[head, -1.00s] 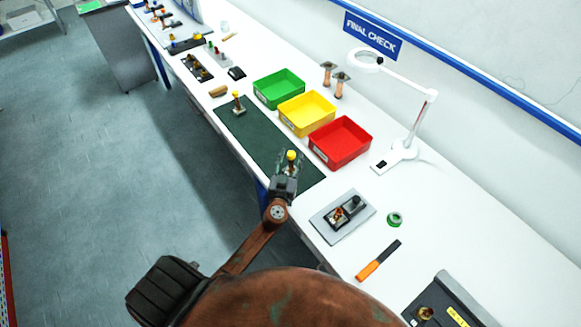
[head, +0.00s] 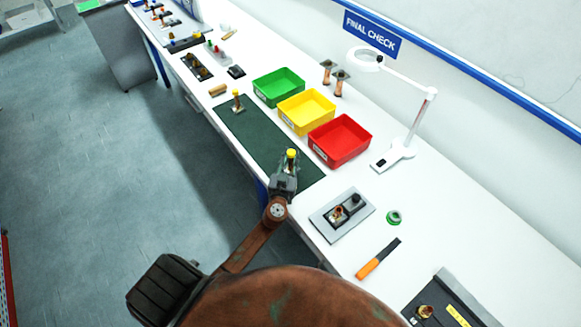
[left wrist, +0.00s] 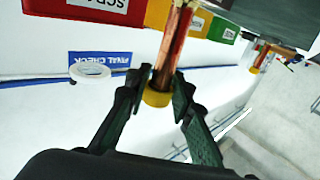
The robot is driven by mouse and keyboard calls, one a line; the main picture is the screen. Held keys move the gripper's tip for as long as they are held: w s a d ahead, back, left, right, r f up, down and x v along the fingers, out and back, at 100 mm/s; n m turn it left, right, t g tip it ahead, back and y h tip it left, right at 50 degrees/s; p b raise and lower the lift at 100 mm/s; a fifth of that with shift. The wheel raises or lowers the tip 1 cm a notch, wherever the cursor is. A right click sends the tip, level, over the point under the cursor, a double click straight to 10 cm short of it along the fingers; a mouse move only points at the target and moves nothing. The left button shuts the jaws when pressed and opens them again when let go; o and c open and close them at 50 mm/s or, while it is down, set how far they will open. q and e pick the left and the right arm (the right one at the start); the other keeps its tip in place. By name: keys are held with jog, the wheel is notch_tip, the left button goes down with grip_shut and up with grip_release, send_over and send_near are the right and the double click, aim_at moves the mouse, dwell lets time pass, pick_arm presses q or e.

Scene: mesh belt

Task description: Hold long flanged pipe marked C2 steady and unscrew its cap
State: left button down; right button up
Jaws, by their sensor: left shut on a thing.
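A copper pipe with a yellow cap stands at the near end of the dark green mat. In the head view only its yellow cap (head: 291,153) shows clearly above my left gripper (head: 287,166). In the left wrist view, which is upside down, the copper pipe (left wrist: 173,45) runs between the fingers of my left gripper (left wrist: 157,92), with the yellow cap (left wrist: 157,98) near the fingertips. The left gripper is shut on this pipe. I cannot read a C2 mark on it. My right gripper is not in view.
Another yellow-capped pipe (head: 237,101) stands farther along the green mat (head: 262,138). Green (head: 278,87), yellow (head: 306,110) and red (head: 340,139) bins line the mat's right side. A grey fixture plate (head: 325,223), green tape roll (head: 393,217) and orange-handled tool (head: 372,264) lie nearer.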

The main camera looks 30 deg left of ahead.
aim_at(291, 152)
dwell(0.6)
pick_arm(q)
jog(key=shift+r, duration=0.6)
notch_tip(291, 152, up, 2)
jog(key=shift+r+p, duration=0.25)
jog(key=shift+p, duration=0.4)
jog(key=s+d+r, duration=0.8)
jog(key=s+r, duration=0.1)
jog(key=s, duration=0.3)
jog(key=s+d+f+m+t+h+b, duration=0.1)
jog(key=s+d+f+m+h+b, duration=0.3)
jog(key=s+d+f+h+b, duration=0.4)
jog(key=w+d+r+m+g+h, duration=0.1)
jog(key=w+d+m+h, duration=0.1)
jog(key=d, duration=0.5)
jog(key=w+d+r+m+g+h, duration=0.1)
jog(key=w+d+r+m+h, duration=0.1)
jog(key=d, duration=0.5)
jog(key=w+d+r+m+g+h+p, duration=0.1)
jog(key=w+d+m+h, duration=0.2)
jog(key=d, duration=0.5)
jog(key=shift+w+r+g+h, duration=0.2)
jog(key=shift+g+h, duration=0.2)
jog(key=shift+h, duration=0.5)
